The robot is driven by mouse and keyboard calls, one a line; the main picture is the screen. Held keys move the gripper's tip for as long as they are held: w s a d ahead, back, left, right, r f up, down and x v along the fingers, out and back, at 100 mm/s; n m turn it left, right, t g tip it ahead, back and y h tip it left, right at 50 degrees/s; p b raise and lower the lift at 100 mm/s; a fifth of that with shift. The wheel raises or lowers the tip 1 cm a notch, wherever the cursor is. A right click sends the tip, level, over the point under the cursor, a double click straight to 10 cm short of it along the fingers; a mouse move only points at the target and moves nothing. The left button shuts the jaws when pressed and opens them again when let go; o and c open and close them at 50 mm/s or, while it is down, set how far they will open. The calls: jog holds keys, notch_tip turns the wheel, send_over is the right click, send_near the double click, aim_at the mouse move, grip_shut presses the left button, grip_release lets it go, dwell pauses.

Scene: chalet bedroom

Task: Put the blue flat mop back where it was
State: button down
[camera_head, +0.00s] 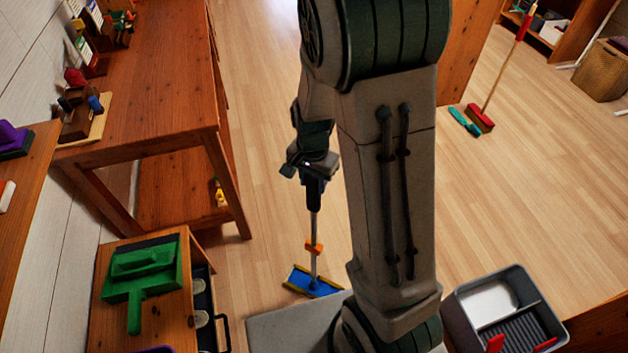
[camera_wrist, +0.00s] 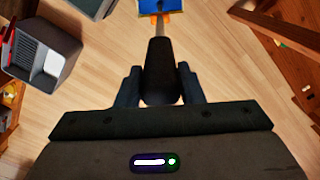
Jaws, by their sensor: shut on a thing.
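The blue flat mop (camera_head: 316,283) has a blue rectangular head with yellow edges, an orange collar and a grey pole with a black grip. My gripper (camera_head: 315,178) is shut on the black grip near its top. The pole hangs nearly upright, with the head low over the wooden floor; I cannot tell whether it touches. In the wrist view the black grip (camera_wrist: 161,68) sits between the two fingers of my gripper (camera_wrist: 160,85), and part of the blue head (camera_wrist: 158,6) shows at the top edge.
A wooden table (camera_head: 150,100) stands at the left. A small cabinet (camera_head: 170,320) carries a green dustpan (camera_head: 145,270). A grey bucket (camera_head: 460,310) stands at the lower right. A red broom (camera_head: 480,118) and teal brush (camera_head: 462,122) are at the upper right. Open floor (camera_head: 265,120) lies behind the mop.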

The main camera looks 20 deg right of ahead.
jog(key=shift+s+f+b, duration=0.15)
jog(key=shift+f+b, duration=0.3)
jog(key=shift+f, duration=0.2)
jog(key=c, duration=1.2)
grip_release()
jog(key=shift+f, duration=0.1)
jog(key=shift+o, duration=1.2)
notch_tip(320, 180, up, 13)
jog(key=shift+f+p, duration=0.2)
jog(key=shift+p, duration=1.05)
jog(key=s+r+n+t, duration=0.1)
jog(key=s+r+n, duration=0.2)
jog(key=s, duration=0.3)
jog(key=s+r+n+t, duration=0.1)
jog(key=s+r+n, duration=0.3)
jog(key=s+n, duration=0.2)
jog(key=shift+s+d, duration=0.2)
jog(key=shift+s, duration=0.25)
